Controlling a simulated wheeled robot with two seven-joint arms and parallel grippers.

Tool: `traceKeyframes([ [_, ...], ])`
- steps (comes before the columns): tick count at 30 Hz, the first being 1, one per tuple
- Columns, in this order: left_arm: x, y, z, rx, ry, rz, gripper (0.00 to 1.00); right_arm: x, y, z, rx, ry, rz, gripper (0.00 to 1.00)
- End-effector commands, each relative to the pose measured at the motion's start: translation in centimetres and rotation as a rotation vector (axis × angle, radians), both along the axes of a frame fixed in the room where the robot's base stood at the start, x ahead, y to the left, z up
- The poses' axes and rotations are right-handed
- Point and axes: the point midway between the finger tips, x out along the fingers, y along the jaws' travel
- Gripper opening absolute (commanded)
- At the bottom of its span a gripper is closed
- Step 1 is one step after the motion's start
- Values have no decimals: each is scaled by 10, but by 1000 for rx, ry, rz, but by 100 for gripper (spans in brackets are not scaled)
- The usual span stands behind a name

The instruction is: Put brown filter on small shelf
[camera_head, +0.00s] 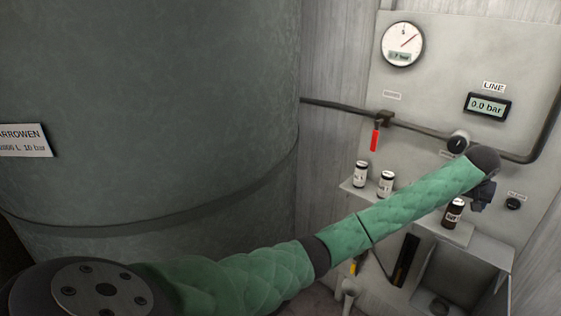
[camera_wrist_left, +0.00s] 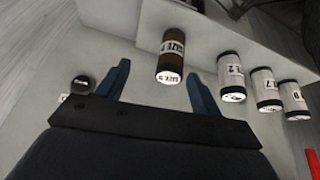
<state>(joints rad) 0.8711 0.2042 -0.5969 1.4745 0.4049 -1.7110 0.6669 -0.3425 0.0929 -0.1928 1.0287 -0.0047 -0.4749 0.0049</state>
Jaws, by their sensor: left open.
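The brown filter (camera_head: 453,213) is a small dark brown cylinder with a white label, standing at the right end of a light ledge (camera_head: 482,242) below the panel. My left gripper (camera_head: 482,194) is just above and to the right of it in the head view. In the left wrist view the brown filter (camera_wrist_left: 171,52) appears between the two spread blue fingers of my left gripper (camera_wrist_left: 157,82), which is open. Contact cannot be told. White-labelled filters (camera_head: 361,173) stand on the shelf (camera_head: 349,188) to the left. My right gripper is out of view.
White filters (camera_wrist_left: 231,76) line up beside the brown one in the left wrist view. A gauge (camera_head: 403,44), pipe (camera_head: 340,106), red valve handle (camera_head: 375,137) and knob (camera_head: 458,142) are on the panel. An open box (camera_head: 465,275) is below. A large green tank (camera_head: 150,110) fills the left.

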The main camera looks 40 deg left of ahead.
Motion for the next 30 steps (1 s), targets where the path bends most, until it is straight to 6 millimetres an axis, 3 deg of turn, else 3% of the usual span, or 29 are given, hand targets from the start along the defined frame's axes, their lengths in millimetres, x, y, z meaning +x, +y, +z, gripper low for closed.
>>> traceKeyframes([
  [1,-10,-8,-18,-20,-19,-30,66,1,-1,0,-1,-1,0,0],
  [3,-21,-16,-35,-47,-61,-70,66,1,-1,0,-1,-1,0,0],
  [9,-58,-35,-75,-120,-186,-165,66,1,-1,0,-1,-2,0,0],
  [18,-113,-43,-108,-189,-369,-245,66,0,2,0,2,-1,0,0],
  [23,-132,-38,-133,-199,-418,-256,66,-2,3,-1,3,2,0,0],
  [26,-141,-31,-162,-194,-423,-254,66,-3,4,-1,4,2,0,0],
  [29,-149,-23,-204,-182,-409,-247,66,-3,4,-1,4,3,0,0],
  [30,-154,-17,-227,-174,-395,-242,66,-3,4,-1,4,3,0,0],
])
